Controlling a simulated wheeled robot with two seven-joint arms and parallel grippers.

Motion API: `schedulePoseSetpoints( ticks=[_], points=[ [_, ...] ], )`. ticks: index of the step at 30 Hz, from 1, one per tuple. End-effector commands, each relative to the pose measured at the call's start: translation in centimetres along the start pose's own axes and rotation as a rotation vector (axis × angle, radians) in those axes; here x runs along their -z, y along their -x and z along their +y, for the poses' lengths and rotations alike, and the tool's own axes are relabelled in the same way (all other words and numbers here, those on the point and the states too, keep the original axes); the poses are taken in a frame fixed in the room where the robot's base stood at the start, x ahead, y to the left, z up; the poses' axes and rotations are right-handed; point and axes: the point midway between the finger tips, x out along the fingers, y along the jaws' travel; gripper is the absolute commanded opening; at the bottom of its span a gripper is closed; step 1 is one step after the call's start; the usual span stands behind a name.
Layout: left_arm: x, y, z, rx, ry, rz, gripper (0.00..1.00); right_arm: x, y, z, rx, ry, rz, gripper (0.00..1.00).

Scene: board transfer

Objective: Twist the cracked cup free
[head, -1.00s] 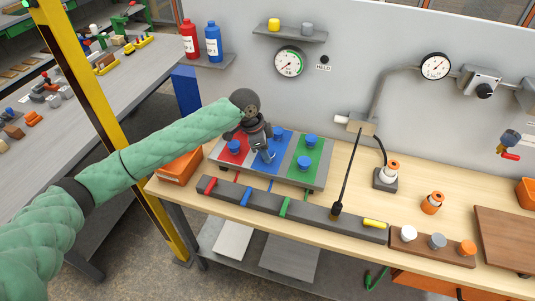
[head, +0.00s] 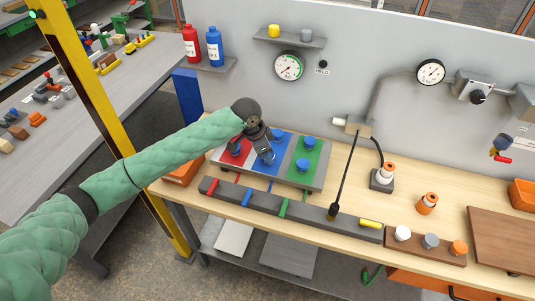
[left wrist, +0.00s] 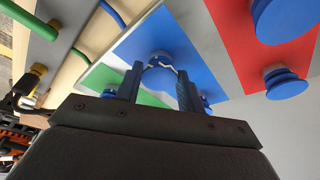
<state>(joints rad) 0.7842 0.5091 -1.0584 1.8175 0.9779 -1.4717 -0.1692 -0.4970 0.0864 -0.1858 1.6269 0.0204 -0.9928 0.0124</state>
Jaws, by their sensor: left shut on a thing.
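The cracked cup (left wrist: 160,58) is a blue suction cup with a jagged pale line across it, on the blue field (left wrist: 150,35) of the panel. In the left wrist view it sits between the two dark fingers of my left gripper (left wrist: 159,86), which are shut on it. In the head view my left gripper (head: 263,143) reaches down over the blue field, and the cup (head: 265,158) shows just below its fingers. The crack is not clear there. I cannot tell whether the cup has turned. My right gripper is in neither view.
Blue cups stand close by on the red field (left wrist: 285,82) and the green field (head: 303,165). A grey bar (head: 290,210) with coloured tubes lies in front of the panel. A thin black wand (head: 346,180) stands upright to the right. Orange-capped pieces (head: 427,204) stand farther right.

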Motion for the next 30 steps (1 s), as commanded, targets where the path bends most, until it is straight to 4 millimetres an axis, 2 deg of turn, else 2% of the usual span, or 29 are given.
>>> schedulePoseSetpoints(
  ticks=[9, 23, 30],
  points=[
    [0.1, 0.2, 0.0, 0.025, 0.080, 0.002, 0.18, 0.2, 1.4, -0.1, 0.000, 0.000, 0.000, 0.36],
    [0.1, 0.1, 0.0, 0.032, 0.099, 0.002, 0.18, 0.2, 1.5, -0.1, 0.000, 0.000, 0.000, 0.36],
    [0.1, 0.3, 0.1, 0.046, 0.150, 0.001, 0.18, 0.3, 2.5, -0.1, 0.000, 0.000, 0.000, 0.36]
  ],
)
